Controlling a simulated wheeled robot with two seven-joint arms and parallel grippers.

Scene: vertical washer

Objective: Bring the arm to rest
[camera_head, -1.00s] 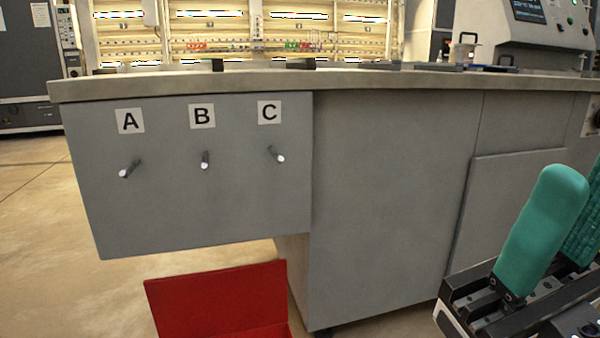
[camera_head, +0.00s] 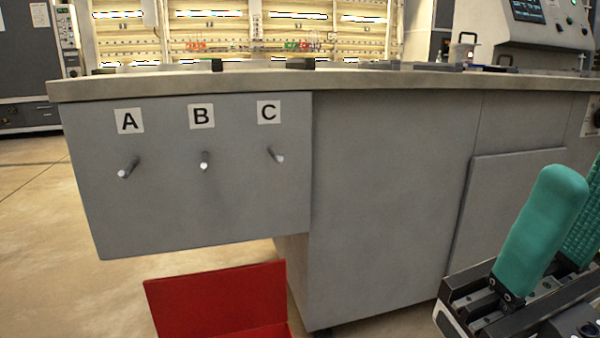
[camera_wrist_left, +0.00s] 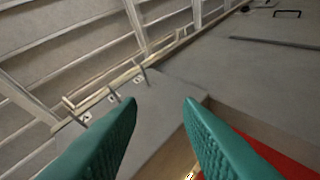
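My right gripper (camera_head: 582,195) is at the lower right of the head view. Its two teal fingers stand apart with nothing seen between them, and the far finger is partly cut off by the picture edge. My left gripper (camera_wrist_left: 160,115) shows only in the left wrist view. Its teal fingers are wide apart and hold nothing. Three bare pegs stick out of the grey panel below labels A, B and C: peg A (camera_head: 128,168), peg B (camera_head: 205,161) and peg C (camera_head: 276,155). No washer is visible.
A grey workbench (camera_head: 390,190) with a light top fills the middle. A red open container (camera_head: 220,300) stands on the floor below the panel, and its red also shows in the left wrist view (camera_wrist_left: 275,150). A control console (camera_head: 545,25) stands at the back right.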

